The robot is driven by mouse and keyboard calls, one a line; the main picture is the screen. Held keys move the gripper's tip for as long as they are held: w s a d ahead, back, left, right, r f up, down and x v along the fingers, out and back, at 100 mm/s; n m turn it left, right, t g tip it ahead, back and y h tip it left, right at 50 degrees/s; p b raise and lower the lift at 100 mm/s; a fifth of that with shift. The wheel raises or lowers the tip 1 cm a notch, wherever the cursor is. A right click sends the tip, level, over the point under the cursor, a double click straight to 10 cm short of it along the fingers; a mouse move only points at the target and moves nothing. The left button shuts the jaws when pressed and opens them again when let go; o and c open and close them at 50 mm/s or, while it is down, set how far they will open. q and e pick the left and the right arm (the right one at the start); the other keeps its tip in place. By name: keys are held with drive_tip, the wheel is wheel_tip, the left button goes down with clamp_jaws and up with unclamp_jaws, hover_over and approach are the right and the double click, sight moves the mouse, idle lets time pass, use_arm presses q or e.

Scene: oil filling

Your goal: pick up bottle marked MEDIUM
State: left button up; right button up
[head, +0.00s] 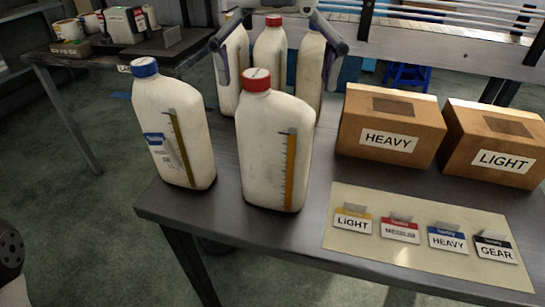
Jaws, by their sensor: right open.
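My right gripper (276,66) comes in from the top, with its fingers spread wide and nothing held between them. Its fingers overlap the left rear bottle (236,66) and the right rear bottle (310,72) in the picture; I cannot tell whether they touch. Between them stands a white rear bottle with a red cap (270,50). A larger white bottle with a red cap (262,145) stands in front, and a white bottle with a blue cap (170,125) is to its left. No MEDIUM mark is readable on a bottle; a red card (400,229) seems to read MEDIUM.
The bottles stand on a dark table (225,215). Boxes marked HEAVY (388,142) and LIGHT (503,160) sit at the right. A beige sheet (430,270) holds small cards. A side table (90,55) with cups and equipment stands at back left.

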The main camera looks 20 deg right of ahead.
sight(276, 94)
drive_tip(key=f, duration=0.3)
drive_tip(key=f+b, duration=0.1)
drive_tip(key=f, duration=0.1)
drive_tip(key=shift+w+f, duration=0.15)
drive_tip(key=shift+w, duration=0.1)
drive_tip(key=c, duration=1.4)
drive_tip(key=shift+r, duration=0.2)
